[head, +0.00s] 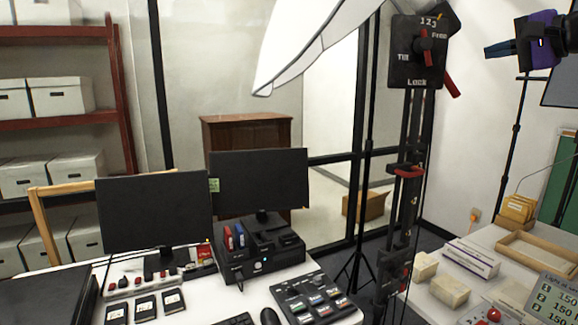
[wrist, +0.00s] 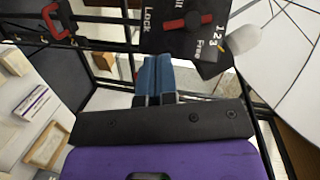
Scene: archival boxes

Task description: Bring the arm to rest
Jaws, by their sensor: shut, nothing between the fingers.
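My gripper (head: 488,50) is at the upper right of the head view, raised well above the right-hand table. Its body is purple and black, and its blue fingers point left. In the wrist view the blue fingers (wrist: 153,62) are together in the middle of the picture, with nothing held between them. The black panel (wrist: 185,25) with white lettering and a red lever appears just beyond the fingertips there. In the head view this panel (head: 404,68) is left of the gripper, with a gap between them in the picture.
A tall black stand (head: 409,150) carries the panel. A large white umbrella (head: 305,40) spreads at the top. The right table (head: 425,305) holds boxes and a wooden tray (head: 540,255). Monitors (head: 155,212) and a control pad (head: 315,298) stand on the left desk. Red shelves (head: 60,125) hold white boxes.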

